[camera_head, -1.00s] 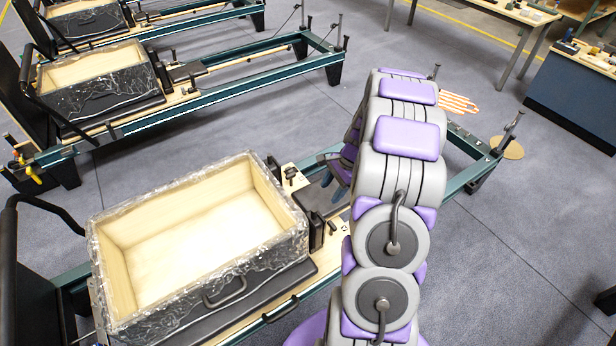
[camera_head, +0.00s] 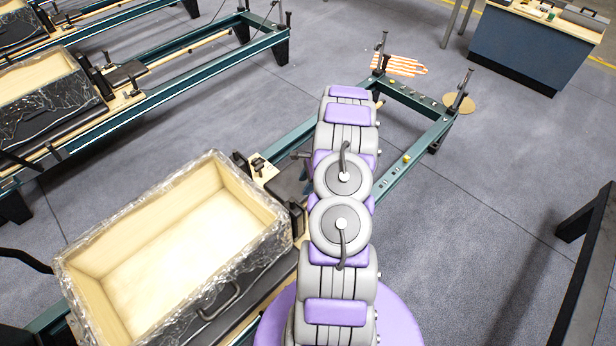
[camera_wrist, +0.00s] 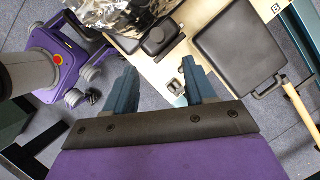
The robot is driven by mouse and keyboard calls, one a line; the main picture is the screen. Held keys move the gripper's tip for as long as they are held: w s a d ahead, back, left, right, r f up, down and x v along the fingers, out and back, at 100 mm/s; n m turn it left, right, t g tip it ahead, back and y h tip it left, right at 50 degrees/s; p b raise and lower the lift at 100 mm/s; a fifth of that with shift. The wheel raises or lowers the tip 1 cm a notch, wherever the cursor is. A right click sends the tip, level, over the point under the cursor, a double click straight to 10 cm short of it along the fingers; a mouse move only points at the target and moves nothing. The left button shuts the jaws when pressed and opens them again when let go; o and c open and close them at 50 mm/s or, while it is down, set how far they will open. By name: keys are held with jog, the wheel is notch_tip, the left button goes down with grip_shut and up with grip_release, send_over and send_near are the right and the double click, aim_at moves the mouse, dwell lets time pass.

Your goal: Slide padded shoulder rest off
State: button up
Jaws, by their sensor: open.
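A flat, dark padded rest (camera_wrist: 240,45) lies at the right of the wrist view, beside the pale wooden board. In the head view a dark pad (camera_head: 288,186) shows beyond the box, partly hidden by my arm. A smaller black block (camera_wrist: 160,38) with a knob stands on the board in the wrist view. I cannot tell for sure which of these is the shoulder rest. My gripper (camera_wrist: 157,78) is open and empty, its fingers pointing at the board near the small metal fitting (camera_wrist: 176,87). In the head view my arm hides the gripper.
A wooden box (camera_head: 175,240) wrapped in clear film sits on the nearest reformer. Its green frame (camera_head: 400,160) runs to the upper right, with upright posts at the end. Another reformer (camera_head: 180,92) stands behind. Open grey floor (camera_head: 480,230) lies to the right.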

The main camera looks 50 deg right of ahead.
aim_at(294, 202)
jog(key=b+x, duration=0.2)
jog(key=x, duration=0.9)
jog(key=shift+a, duration=0.1)
jog(key=shift+w+f, duration=0.2)
jog(key=shift+f, duration=0.4)
jog(key=shift+a+r, duration=0.1)
jog(key=shift+a, duration=0.1)
jog(key=shift+c, duration=1.2)
grip_shut()
